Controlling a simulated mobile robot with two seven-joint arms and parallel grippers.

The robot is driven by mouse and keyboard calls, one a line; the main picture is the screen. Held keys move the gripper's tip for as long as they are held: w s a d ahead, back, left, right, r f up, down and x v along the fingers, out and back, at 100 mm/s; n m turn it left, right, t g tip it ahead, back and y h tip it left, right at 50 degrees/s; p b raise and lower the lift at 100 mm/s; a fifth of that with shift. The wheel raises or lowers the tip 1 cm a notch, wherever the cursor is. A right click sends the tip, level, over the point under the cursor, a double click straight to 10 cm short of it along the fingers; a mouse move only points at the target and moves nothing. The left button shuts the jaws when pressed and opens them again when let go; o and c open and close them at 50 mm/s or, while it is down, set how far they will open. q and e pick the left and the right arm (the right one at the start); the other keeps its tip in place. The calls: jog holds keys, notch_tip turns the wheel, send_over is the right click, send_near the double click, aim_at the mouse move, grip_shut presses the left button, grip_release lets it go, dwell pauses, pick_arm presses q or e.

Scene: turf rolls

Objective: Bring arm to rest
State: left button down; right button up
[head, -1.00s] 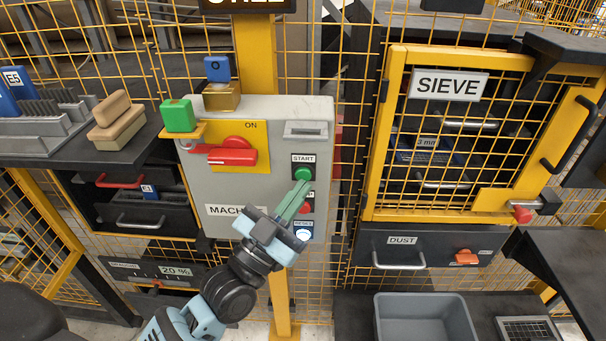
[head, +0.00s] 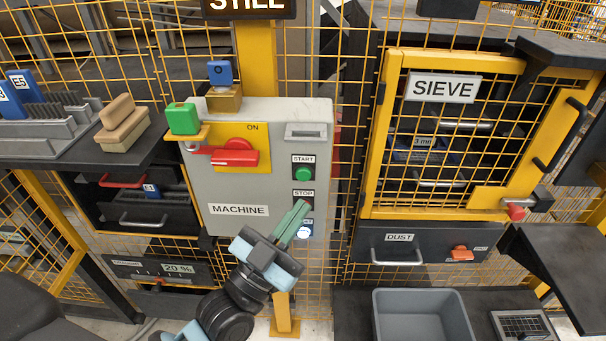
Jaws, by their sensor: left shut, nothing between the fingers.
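My left gripper (head: 299,210) is shut with nothing between its green fingers. It points up and right in front of the lower right part of the grey machine control box (head: 240,185). Its fingertips cover the spot just under the STOP label (head: 303,193), so the stop button is hidden. The green START button (head: 303,174) shows above the fingertips, clear of them. A lit white button (head: 303,232) shows just below the fingers, its label partly hidden. I cannot tell whether the fingertips touch the box. My right gripper is not in view.
The red ON switch handle (head: 234,157) and a green block (head: 183,119) are on the box's left. The yellow SIEVE door (head: 383,140) and DUST drawer (head: 425,243) are to the right, above a grey bin (head: 421,297). Wire mesh stands behind.

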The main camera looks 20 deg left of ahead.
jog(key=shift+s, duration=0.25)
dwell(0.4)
